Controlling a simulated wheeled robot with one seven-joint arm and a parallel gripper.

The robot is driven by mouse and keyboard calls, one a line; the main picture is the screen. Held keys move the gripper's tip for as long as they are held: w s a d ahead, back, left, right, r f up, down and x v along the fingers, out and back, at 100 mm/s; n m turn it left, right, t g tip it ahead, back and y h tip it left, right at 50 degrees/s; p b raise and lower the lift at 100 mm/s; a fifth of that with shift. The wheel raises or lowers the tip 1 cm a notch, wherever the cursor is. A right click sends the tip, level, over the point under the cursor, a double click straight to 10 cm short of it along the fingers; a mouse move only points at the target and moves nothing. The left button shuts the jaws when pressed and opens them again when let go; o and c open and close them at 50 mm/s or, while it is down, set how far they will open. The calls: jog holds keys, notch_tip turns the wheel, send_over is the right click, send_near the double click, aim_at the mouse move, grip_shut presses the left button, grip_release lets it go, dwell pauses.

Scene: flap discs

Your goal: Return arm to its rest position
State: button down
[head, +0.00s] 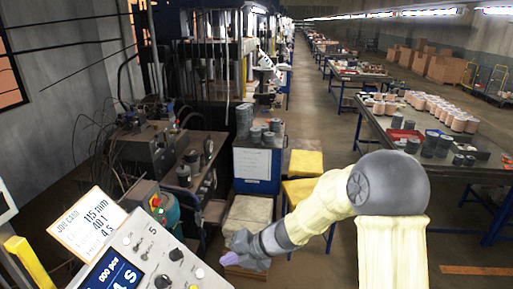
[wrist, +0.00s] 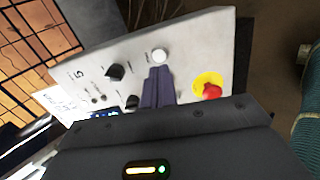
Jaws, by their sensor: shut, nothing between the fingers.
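My gripper (head: 229,258) is at the lower middle of the head view, at the end of my extended arm, just right of the grey control panel (head: 140,262). In the wrist view its two dark fingers (wrist: 158,88) are shut together with nothing between them. They point at the panel face (wrist: 190,45), just below a round white button (wrist: 159,56) in the picture. I cannot tell whether the fingertips touch the panel.
The panel has black knobs (wrist: 116,72) and a red stop button (wrist: 211,91) on yellow. A job card (head: 88,223) stands above it. A blue cabinet (head: 257,168) and yellow stools (head: 306,163) are beyond. A table (head: 492,172) with discs is at right; the aisle is clear.

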jog(key=w+d+f+m+t+h+b, duration=0.1)
jog(key=d+f+m+t+h+b, duration=0.2)
jog(key=d+m, duration=0.6)
jog(key=w+d+m+t+h+b, duration=0.15)
jog(key=d+m+h, duration=0.25)
jog(key=d+m, duration=0.5)
jog(key=s+d+f+m+g+h+b, duration=0.1)
jog(key=s+d+m, duration=0.3)
jog(key=s+m, duration=0.4)
jog(key=s+d+f+m+g+h+b, duration=0.1)
jog(key=s+d+f+m+g+b, duration=0.1)
jog(key=s+m, duration=0.5)
jog(key=shift+s+d+f+m+h+b, duration=0.4)
jog(key=shift+d+f+m+b, duration=0.2)
jog(key=shift+d, duration=0.4)
jog(key=shift+w+a, duration=0.1)
